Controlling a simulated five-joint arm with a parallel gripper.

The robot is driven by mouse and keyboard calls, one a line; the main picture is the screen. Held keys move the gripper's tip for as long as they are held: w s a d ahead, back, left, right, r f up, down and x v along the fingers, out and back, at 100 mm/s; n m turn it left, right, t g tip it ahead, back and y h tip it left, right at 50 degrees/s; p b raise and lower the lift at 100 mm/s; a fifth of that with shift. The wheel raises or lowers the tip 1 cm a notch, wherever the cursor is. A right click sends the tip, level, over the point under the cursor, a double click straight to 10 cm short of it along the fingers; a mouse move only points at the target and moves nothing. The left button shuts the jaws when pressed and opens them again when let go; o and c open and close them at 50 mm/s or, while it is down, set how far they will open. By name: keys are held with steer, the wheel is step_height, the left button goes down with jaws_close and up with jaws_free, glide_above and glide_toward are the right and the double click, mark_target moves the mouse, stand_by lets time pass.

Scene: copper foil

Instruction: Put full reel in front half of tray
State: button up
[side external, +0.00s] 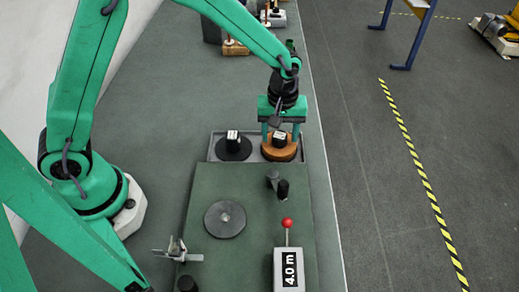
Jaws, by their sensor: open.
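The full reel (279,153), copper-orange with a black hub and a white label on top, sits in the right part of the grey tray (256,158). A black reel (233,151) with a similar labelled hub sits in the left part of the tray. My gripper (281,138) is open and points down over the full reel, with its green fingers on either side of the hub. Whether the fingers touch the reel cannot be told. The gripper partly hides the back of the reel.
In front of the tray, a green board carries a flat grey disc (225,219), dark posts (283,190), a metal clamp (178,250) and a box marked 4.0 m (288,270) with a red-knobbed lever (287,223). Bench space left of the tray is clear.

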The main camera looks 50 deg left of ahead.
mark_target(278, 135)
step_height(278, 135, up, 11)
steer(key=shift+f, duration=0.15)
stand_by(0.4)
stand_by(0.4)
steer(key=s+a+r+m+t, duration=0.3)
steer(key=s+a+r+m, duration=0.1)
steer(key=s+a+r, duration=0.45)
steer(key=s+a+r+m+t, duration=0.1)
steer(key=s+a+m, duration=0.4)
steer(key=s, duration=0.6)
steer(key=shift+a+r+t, duration=0.15)
steer(key=shift+r+t, duration=0.25)
steer(key=shift+t, duration=0.4)
